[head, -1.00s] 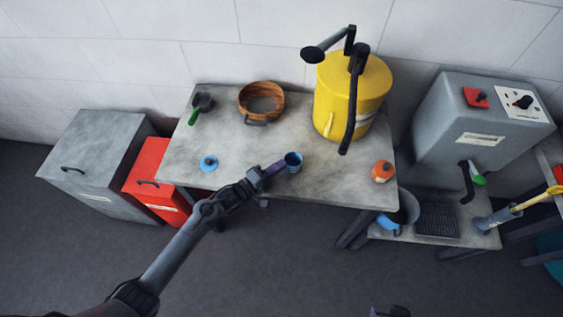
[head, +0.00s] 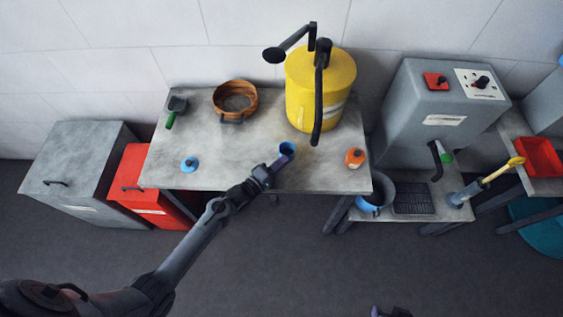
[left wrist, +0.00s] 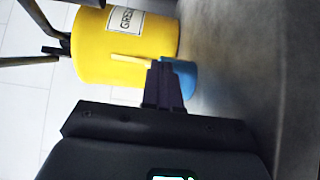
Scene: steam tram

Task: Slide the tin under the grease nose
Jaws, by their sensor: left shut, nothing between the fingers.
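The blue tin (head: 288,148) stands upright near the front edge of the grey table, in front of the yellow grease drum (head: 318,88). The drum's yellow nose (head: 301,116) sticks out at its lower front left. The nose also shows in the left wrist view (left wrist: 130,60), above and left of the blue tin (left wrist: 183,78). My left gripper (head: 281,161) is shut and empty, its fingertips at the tin's near left side, seemingly touching it. In the left wrist view the shut fingers (left wrist: 161,80) cover part of the tin. Of my right gripper (head: 390,312) only a tip shows.
An orange can (head: 354,158) stands at the table's (head: 215,130) right front. A blue lid (head: 189,164), a green-handled scoop (head: 176,108) and a wooden bowl (head: 235,98) lie to the left. The drum's black lever (head: 318,105) hangs before it. Bare tabletop lies between tin and drum.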

